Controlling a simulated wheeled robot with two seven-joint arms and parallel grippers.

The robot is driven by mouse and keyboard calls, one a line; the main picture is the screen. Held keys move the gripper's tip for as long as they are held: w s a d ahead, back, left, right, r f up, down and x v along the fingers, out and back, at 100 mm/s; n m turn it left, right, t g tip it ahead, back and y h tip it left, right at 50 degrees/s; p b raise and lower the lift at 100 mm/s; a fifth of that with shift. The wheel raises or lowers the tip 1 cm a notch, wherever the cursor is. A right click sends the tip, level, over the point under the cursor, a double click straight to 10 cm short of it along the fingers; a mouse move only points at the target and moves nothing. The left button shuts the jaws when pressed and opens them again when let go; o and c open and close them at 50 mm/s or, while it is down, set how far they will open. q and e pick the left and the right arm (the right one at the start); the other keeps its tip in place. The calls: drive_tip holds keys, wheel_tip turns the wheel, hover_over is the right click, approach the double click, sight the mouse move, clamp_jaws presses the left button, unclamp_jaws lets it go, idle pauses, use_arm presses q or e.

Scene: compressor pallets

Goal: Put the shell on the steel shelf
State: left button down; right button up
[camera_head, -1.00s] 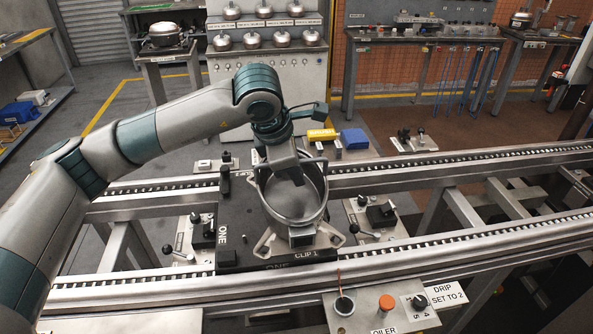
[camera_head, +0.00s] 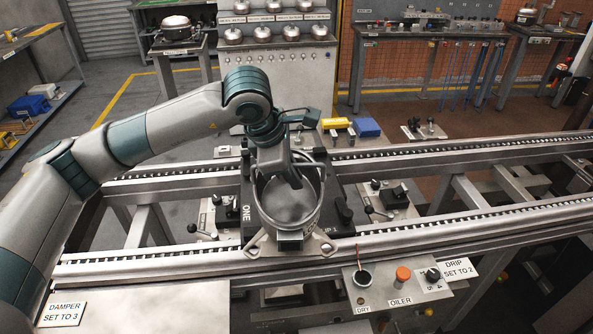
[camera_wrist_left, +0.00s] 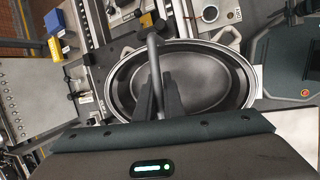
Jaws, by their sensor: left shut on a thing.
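The shell (camera_head: 290,207) is a grey oval metal bowl with a hoop handle and a pale footed base. My left gripper (camera_head: 294,182) is over it in the head view, shut on its handle. In the left wrist view, the fingers (camera_wrist_left: 160,98) close on the bar across the shell (camera_wrist_left: 208,82). The shell hangs upright above the dark pallet (camera_head: 246,212), its base overlapping the pallet's front side and the near rail. A grey shelf unit (camera_head: 62,108) stands at the far left; I cannot tell whether it is the steel shelf. My right gripper is out of view.
Two roller rails (camera_head: 460,232) run across the scene, with clamps (camera_head: 395,196) beside the pallet. An oiler panel (camera_head: 400,283) and a flat plate with a damper sign (camera_head: 66,313) are in front. A compressor stand (camera_head: 178,48) and cabinet (camera_head: 275,70) stand behind.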

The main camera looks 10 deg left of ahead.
use_arm(q)
drive_tip(key=shift+s+a+m, duration=0.45)
drive_tip(key=shift+s+m, duration=0.1)
drive_tip(key=shift+m, duration=0.05)
drive_tip(key=s+a+f+m, duration=0.1)
drive_tip(key=m, duration=0.1)
drive_tip(key=s+a+f+m+g+h, duration=0.1)
drive_tip(key=s+m, duration=0.1)
drive_tip(key=s+a+f+m+g, duration=0.1)
drive_tip(key=s+a+m, duration=0.1)
drive_tip(key=shift+s+h, duration=0.25)
drive_tip(key=shift+h, duration=0.15)
drive_tip(key=s+a+f+m+g+y, duration=0.1)
drive_tip(key=s+a+f+m+g, duration=0.4)
drive_tip(key=m, duration=0.7)
drive_tip(key=s+a, duration=0.2)
drive_tip(key=s, duration=0.2)
drive_tip(key=shift+s, duration=0.3)
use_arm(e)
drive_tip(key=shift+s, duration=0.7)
use_arm(q)
drive_tip(key=shift+f, duration=0.15)
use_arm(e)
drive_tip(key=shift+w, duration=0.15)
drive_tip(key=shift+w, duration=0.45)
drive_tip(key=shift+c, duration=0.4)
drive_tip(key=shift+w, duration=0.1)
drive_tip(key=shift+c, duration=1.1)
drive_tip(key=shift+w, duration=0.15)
